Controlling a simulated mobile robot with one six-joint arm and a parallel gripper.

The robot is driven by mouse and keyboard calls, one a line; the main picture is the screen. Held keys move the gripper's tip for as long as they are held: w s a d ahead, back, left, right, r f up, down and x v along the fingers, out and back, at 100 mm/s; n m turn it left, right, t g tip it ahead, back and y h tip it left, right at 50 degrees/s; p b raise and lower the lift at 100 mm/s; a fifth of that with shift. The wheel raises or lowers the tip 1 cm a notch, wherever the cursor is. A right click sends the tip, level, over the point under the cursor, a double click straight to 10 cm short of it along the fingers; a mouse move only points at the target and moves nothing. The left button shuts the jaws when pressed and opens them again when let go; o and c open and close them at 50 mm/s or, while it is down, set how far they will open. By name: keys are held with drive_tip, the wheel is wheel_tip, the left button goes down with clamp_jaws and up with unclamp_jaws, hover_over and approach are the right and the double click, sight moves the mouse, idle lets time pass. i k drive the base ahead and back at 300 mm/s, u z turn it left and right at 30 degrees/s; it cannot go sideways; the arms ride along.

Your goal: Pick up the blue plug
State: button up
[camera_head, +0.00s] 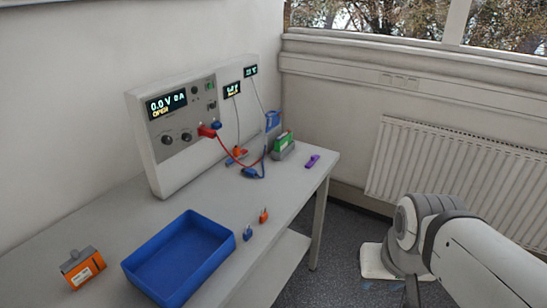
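A small blue plug (247,233) rests on the grey table, just right of the blue tray's right corner. A similar orange plug (264,215) stands close by, a little farther back and to the right. Another blue connector (249,172) lies farther back on the table near the red and blue leads. A blue piece (217,125) also sits on the front of the cycler panel, beside a red plug (206,131). My white and grey arm is at the lower right, away from the table. My gripper is not visible.
The blue tray (210,224) looks empty. An orange box (82,267) lies left of it. The cycler (160,150) stands along the wall. A green-and-grey block (283,146) and a purple item (312,161) are near the table's far end. A radiator (450,170) is behind my arm.

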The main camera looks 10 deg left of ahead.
sight(248, 172)
drive_tip(key=i, duration=1)
drive_tip(key=z, duration=0.1)
